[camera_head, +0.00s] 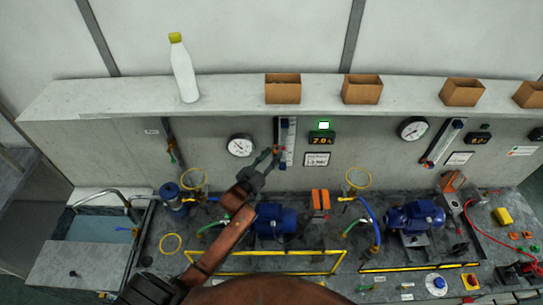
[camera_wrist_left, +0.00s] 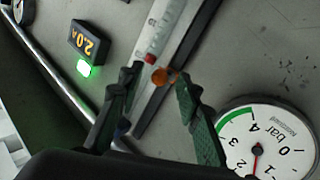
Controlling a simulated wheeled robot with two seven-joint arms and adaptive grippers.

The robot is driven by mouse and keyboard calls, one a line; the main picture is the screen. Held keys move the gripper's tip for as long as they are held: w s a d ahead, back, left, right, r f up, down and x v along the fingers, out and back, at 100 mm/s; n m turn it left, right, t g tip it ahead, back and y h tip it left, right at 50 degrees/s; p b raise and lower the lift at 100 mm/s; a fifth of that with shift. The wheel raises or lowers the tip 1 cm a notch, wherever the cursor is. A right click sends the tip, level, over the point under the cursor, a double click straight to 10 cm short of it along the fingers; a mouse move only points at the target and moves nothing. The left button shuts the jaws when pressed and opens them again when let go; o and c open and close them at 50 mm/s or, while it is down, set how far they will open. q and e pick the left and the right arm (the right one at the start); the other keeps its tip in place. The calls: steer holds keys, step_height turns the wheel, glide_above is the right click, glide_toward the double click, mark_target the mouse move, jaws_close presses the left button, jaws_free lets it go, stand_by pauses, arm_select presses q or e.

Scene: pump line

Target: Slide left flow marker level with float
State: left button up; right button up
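The left flow meter (camera_head: 291,150) is an upright strip with a pale scale on the back wall. It crosses the left wrist view diagonally (camera_wrist_left: 162,30). Its orange marker (camera_wrist_left: 163,76) shows as a round knob at the meter's edge. A small red piece (camera_wrist_left: 149,58), seemingly the float, lies very close to the marker along the scale. My left gripper (camera_head: 272,153) is at the meter. In the left wrist view its fingers (camera_wrist_left: 156,84) are apart, one on each side of the marker. The right finger is nearest the knob; contact is unclear. My right gripper is not in view.
A pressure gauge (camera_head: 240,146) is left of the meter, and a lit display (camera_head: 321,138) is right of it. Cardboard boxes (camera_head: 283,90) and a white bottle (camera_head: 184,72) stand on the ledge above. Blue pumps (camera_head: 274,221) and yellow rails crowd the bench below.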

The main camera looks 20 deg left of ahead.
arm_select(q)
steer(key=s+a, duration=0.1)
steer(key=s, duration=1.1)
steer(key=shift+a, duration=0.35)
